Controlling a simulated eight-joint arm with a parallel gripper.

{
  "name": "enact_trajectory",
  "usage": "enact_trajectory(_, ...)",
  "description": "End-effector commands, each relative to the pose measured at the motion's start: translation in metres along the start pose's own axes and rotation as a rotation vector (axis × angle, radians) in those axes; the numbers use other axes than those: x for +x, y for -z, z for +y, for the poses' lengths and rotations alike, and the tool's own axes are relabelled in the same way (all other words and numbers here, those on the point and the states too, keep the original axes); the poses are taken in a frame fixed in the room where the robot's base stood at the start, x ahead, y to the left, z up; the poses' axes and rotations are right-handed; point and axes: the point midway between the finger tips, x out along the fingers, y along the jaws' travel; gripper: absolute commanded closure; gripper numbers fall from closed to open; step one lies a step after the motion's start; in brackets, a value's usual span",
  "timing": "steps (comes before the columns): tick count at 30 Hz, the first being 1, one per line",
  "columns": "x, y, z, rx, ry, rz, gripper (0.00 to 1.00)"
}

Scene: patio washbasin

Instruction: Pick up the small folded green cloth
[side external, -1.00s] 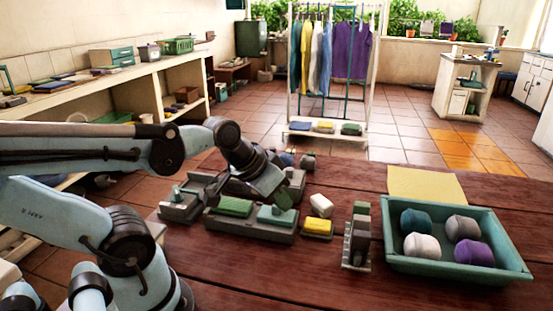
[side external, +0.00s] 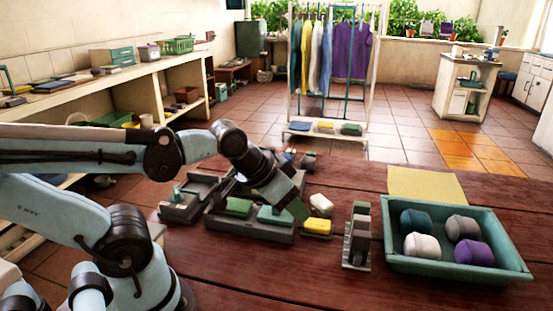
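My gripper (side external: 291,203) points down and right over the right end of a grey tray (side external: 250,231). A small dark green piece (side external: 299,210) shows at its tip. I cannot tell whether this is a folded cloth in the fingers or part of the gripper, and the finger gap is hidden. A green folded-looking piece (side external: 238,207) lies in the tray, left of my gripper. A teal piece (side external: 273,216) lies beside it, just under my gripper. Another small green piece (side external: 361,208) tops a narrow grey stand to the right.
A yellow block (side external: 318,226) on a small dish and a white block (side external: 321,204) sit close right of my gripper. The narrow grey stand (side external: 356,248) follows, then a teal basin (side external: 455,274) with several rolled pieces. A yellow cloth (side external: 427,184) lies behind the basin. The front wood is clear.

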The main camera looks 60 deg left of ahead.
Motion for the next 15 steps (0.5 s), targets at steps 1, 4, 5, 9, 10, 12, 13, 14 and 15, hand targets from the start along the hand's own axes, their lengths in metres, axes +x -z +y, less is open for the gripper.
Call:
enact_trajectory(1,0.0,0.0,-0.0001,0.0,0.0,0.0,0.46)
enact_trajectory(4,0.0,0.0,-0.0001,0.0,0.0,0.0,0.31)
enact_trajectory(5,0.0,0.0,-0.0001,0.0,0.0,0.0,0.26)
enact_trajectory(9,0.0,0.0,-0.0001,0.0,0.0,0.0,0.13)
enact_trajectory(10,0.0,0.0,-0.0001,0.0,0.0,0.0,0.13)
enact_trajectory(12,0.0,0.0,-0.0001,0.0,0.0,0.0,0.13)
enact_trajectory(13,0.0,0.0,-0.0001,0.0,0.0,0.0,0.13)
enact_trajectory(14,0.0,0.0,-0.0001,0.0,0.0,0.0,0.13)
enact_trajectory(15,0.0,0.0,-0.0002,0.0,0.0,0.0,0.13)
